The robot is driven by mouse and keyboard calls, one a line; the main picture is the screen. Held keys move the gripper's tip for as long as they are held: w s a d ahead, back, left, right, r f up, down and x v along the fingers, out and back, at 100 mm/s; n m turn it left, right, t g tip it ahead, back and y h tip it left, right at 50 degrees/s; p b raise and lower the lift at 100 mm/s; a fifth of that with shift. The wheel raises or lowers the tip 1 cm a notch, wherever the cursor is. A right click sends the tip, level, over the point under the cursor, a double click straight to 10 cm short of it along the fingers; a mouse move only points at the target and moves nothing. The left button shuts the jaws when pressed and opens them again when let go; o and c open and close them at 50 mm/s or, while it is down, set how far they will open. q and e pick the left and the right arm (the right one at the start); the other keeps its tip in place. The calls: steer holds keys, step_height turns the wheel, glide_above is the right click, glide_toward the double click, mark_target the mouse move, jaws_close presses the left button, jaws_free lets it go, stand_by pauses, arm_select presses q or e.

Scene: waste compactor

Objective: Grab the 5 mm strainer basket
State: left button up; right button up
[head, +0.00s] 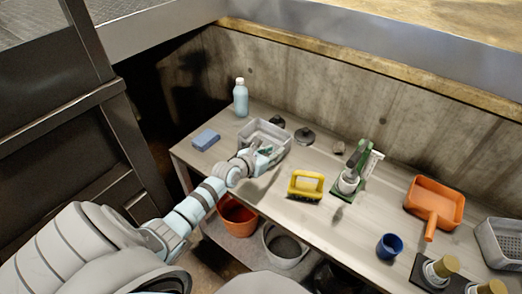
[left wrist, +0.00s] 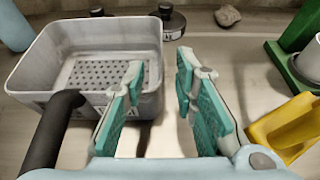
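A grey strainer basket (head: 250,128) with a perforated floor stands on the bench toward its left end. In the left wrist view the basket (left wrist: 40,75) fills the upper left, with a dark bar crossing in front of its near wall. My left gripper (head: 268,152) is at the basket's near right side. In the left wrist view its teal-padded fingers (left wrist: 160,105) are apart with nothing between them; the left finger overlaps the basket's near right corner. I cannot tell whether they touch. A second grey basket (head: 492,242) stands at the far right. I cannot read a mesh size on either. My right gripper is not in view.
Two dark round weights (left wrist: 168,22) sit behind the basket. A blue sponge (head: 206,139) and bottle (head: 240,99) stand left. A yellow brush (head: 306,186), green stand (head: 349,180), orange scoop (head: 435,203) and blue cup (head: 389,246) are to the right. A concrete wall backs the bench.

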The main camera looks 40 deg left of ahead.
arm_select(q)
steer(key=b+x, duration=0.2)
steer(key=x, duration=0.2)
steer(key=shift+w+d+f+b, duration=0.1)
steer(key=shift+w+f+b, duration=0.05)
steer(key=shift+b, duration=0.25)
steer(key=shift+w, duration=0.2)
steer(key=shift+s, duration=0.15)
jaws_close()
